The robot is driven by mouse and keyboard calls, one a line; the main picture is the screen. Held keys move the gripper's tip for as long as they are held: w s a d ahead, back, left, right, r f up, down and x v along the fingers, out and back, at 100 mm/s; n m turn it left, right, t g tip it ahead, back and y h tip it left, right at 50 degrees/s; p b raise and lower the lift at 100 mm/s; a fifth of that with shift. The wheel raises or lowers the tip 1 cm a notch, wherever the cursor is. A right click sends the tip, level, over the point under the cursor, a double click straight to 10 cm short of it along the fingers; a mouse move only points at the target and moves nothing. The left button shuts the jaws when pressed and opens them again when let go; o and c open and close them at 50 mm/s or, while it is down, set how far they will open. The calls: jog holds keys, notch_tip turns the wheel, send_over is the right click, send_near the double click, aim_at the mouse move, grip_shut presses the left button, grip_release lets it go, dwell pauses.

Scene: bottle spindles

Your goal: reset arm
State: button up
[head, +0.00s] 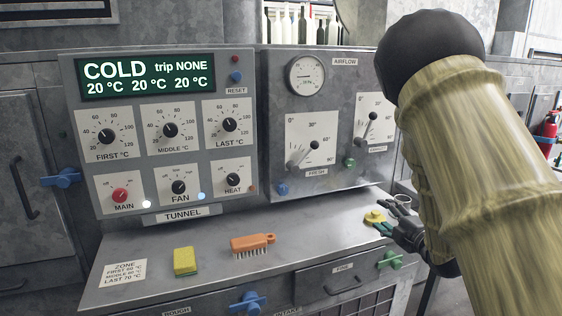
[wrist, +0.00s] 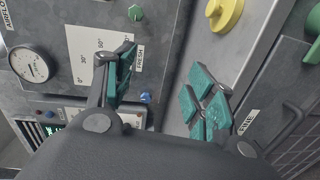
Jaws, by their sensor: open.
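My gripper (head: 390,216) is at the right of the head view, low over the right end of the console ledge, beside a yellow knob (head: 374,216). In the wrist view my gripper (wrist: 163,90) has its two teal-padded fingers spread wide apart with nothing between them. The yellow knob (wrist: 226,14) shows beyond the right finger in that view, and I cannot tell whether they touch. The left finger covers part of the FRESH scale. My arm fills the right side of the head view and hides what is behind it.
The tunnel panel (head: 150,192) shows COLD on its display (head: 145,77). The airflow panel (head: 280,130) has a gauge (head: 306,75) and two levers. A yellow sponge (head: 185,261) and an orange brush (head: 253,243) lie on the ledge.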

jog(key=s+a+f+m+g+h+p, duration=0.1)
jog(key=s+f+m+g+h+p, duration=0.15)
jog(key=s+f+m, duration=0.6)
jog(key=s+f+m+g+h+p, duration=0.3)
jog(key=s+f, duration=0.6)
jog(key=f, duration=0.8)
jog(key=s+a+f+m+g+p, duration=0.1)
jog(key=s+a+f+m+g, duration=0.1)
jog(key=s, duration=0.9)
jog(key=s+a+f+m+g+p, duration=0.2)
jog(key=s+f+m+g, duration=0.2)
jog(key=s, duration=0.8)
jog(key=s+a+f+m+g+p, duration=0.1)
jog(key=s+a+f+m+g, duration=0.2)
jog(key=s, duration=0.8)
jog(key=shift+s+f+g+p, duration=0.2)
jog(key=shift+f+g+p, duration=0.2)
jog(key=shift+f+g, duration=0.5)
